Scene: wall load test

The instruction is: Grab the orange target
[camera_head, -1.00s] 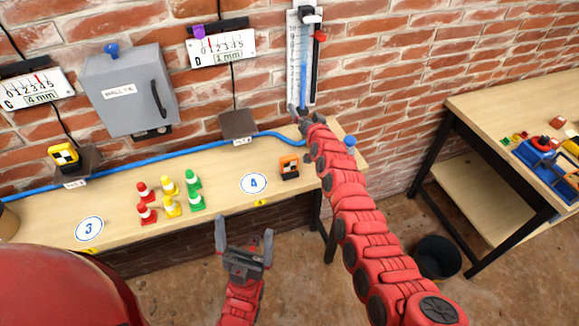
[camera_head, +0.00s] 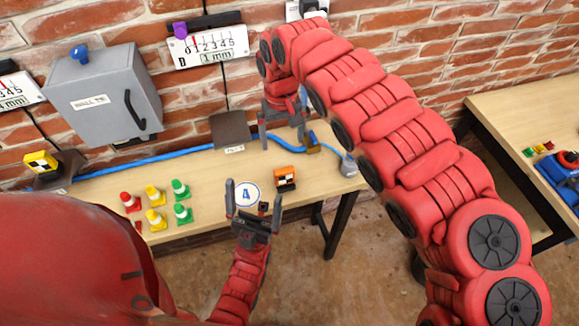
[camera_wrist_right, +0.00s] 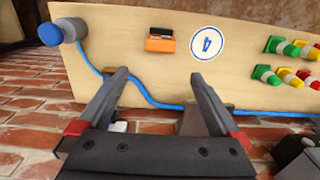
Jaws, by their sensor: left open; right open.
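The orange target (camera_head: 285,179), an orange block with a black and checkered face, stands on the left table, right of the round "4" label. It also shows in the right wrist view (camera_wrist_right: 161,41), above and beyond the fingertips. My right gripper (camera_head: 284,138) is open and points down over the rear of the table, behind the target and apart from it. Its open, empty fingers (camera_wrist_right: 160,80) fill the lower right wrist view. My left gripper (camera_head: 253,196) is open and empty at the table's front edge, left of the target, overlapping the "4" label in the picture.
Red, yellow and green cones (camera_head: 155,208) stand left of the label. A blue cable (camera_head: 185,156) runs along the wall to a grey, blue-topped piece (camera_head: 349,166) at the right end. A grey box (camera_head: 105,95) hangs on the wall. Another table (camera_head: 510,110) is at right.

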